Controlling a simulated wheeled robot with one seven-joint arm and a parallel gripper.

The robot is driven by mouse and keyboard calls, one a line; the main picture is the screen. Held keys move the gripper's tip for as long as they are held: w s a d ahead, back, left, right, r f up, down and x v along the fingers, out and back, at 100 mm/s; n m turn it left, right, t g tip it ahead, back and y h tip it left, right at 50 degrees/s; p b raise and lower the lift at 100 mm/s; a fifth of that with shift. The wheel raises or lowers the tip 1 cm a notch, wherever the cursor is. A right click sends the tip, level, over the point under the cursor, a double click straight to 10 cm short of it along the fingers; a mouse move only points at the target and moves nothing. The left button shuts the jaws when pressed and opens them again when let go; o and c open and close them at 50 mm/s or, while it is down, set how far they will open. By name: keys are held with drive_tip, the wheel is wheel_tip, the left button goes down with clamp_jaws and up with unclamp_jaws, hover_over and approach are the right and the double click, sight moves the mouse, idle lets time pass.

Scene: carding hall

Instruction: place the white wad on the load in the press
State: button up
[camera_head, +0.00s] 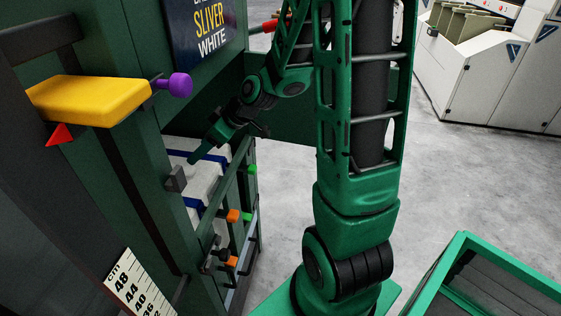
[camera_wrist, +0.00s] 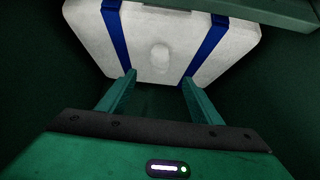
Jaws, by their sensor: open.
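The white load (camera_wrist: 110,45) with two blue straps sits inside the press and fills the upper part of the wrist view. A small rounded white wad (camera_wrist: 160,58) shows between the straps and appears to rest on the load's face. My gripper (camera_wrist: 159,80) is open, with its two fingers apart and nothing between them; the wad shows just beyond the fingertips. In the head view the load (camera_head: 203,180) is partly hidden behind the press frame (camera_head: 150,190), and my arm reaches into the press opening. The wad cannot be made out there.
A yellow block with a purple knob (camera_head: 180,85) juts from the press at left, above a centimetre scale (camera_head: 138,288). Bars with orange and green knobs (camera_head: 232,215) cross the press front. A green-rimmed bin (camera_head: 428,285) stands at lower right. Grey floor (camera_head: 480,165) is clear.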

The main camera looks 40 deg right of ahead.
drive_tip(key=s+d+r+m+g+h, duration=0.1)
drive_tip(key=s+d+m, duration=0.3)
drive_tip(key=s, duration=0.6)
drive_tip(key=s+d+r+m+g+h, duration=0.2)
drive_tip(key=s+d+m+g, duration=0.1)
drive_tip(key=s, duration=0.8)
drive_tip(key=s+d+r+m+g+h, duration=0.1)
drive_tip(key=s+d+m+g, duration=0.2)
drive_tip(key=s+m, duration=0.3)
drive_tip(key=s+d, duration=0.1)
drive_tip(key=s, duration=0.3)
drive_tip(key=shift+s+d+r+h, duration=0.35)
drive_tip(key=shift+h, duration=0.05)
